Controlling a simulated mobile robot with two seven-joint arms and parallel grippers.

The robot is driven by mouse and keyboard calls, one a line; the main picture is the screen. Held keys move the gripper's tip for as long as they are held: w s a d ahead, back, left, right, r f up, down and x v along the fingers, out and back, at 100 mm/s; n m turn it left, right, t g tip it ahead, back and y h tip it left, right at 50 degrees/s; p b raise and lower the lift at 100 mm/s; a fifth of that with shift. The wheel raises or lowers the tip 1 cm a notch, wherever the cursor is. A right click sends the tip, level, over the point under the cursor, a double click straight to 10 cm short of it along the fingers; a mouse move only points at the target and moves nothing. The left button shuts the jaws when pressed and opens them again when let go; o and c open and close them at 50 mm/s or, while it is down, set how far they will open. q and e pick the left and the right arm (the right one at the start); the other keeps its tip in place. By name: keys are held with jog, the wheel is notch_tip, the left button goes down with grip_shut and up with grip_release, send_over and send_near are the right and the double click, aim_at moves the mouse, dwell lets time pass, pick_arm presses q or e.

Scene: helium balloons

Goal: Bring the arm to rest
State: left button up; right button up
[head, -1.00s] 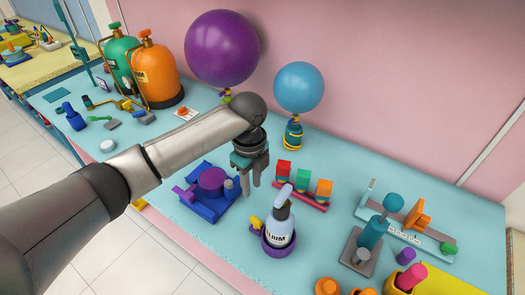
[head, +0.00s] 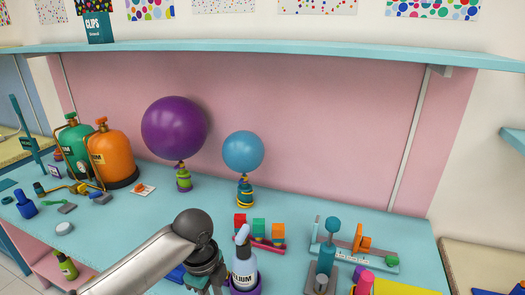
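My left arm comes in from the lower left. Its dark gripper (head: 206,283) is at the bottom edge of the head view, over the teal table (head: 130,222). Its fingers stand apart with nothing seen between them, though their tips are partly cut off by the frame. It is left of the white labelled bottle (head: 244,268) and does not appear to hold it. A purple balloon (head: 174,128) and a blue balloon (head: 243,151) float upright above their small weights on the table behind. My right gripper is not in view.
Orange (head: 110,157) and green (head: 75,145) gas tanks stand at the back left. A train of coloured blocks (head: 259,231) and a ruler-like stand (head: 355,255) are to the right. A teal shelf (head: 290,52) runs along the pink wall above the balloons.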

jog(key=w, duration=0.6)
pick_arm(q)
jog(key=s+d+f+n+t+h, duration=0.25)
jog(key=s+d+n, duration=0.25)
jog(key=s+n, duration=0.25)
jog(key=s+a+n+y, duration=0.3)
jog(key=s+a+n, duration=0.7)
jog(key=s+n, duration=0.25)
notch_tip(320, 180, down, 31)
jog(key=s+b, duration=0.1)
jog(key=b, duration=0.9)
jog(key=s+a+f+g+b, duration=0.1)
jog(key=s+f+b, duration=0.3)
jog(key=s+f, duration=0.4)
jog(key=s+a+f+b, duration=0.2)
jog(key=s+f+b, duration=0.2)
jog(key=f, duration=1)
jog(key=s, duration=0.3)
jog(key=shift+s+f+g, duration=0.35)
jog(key=shift+f, duration=0.05)
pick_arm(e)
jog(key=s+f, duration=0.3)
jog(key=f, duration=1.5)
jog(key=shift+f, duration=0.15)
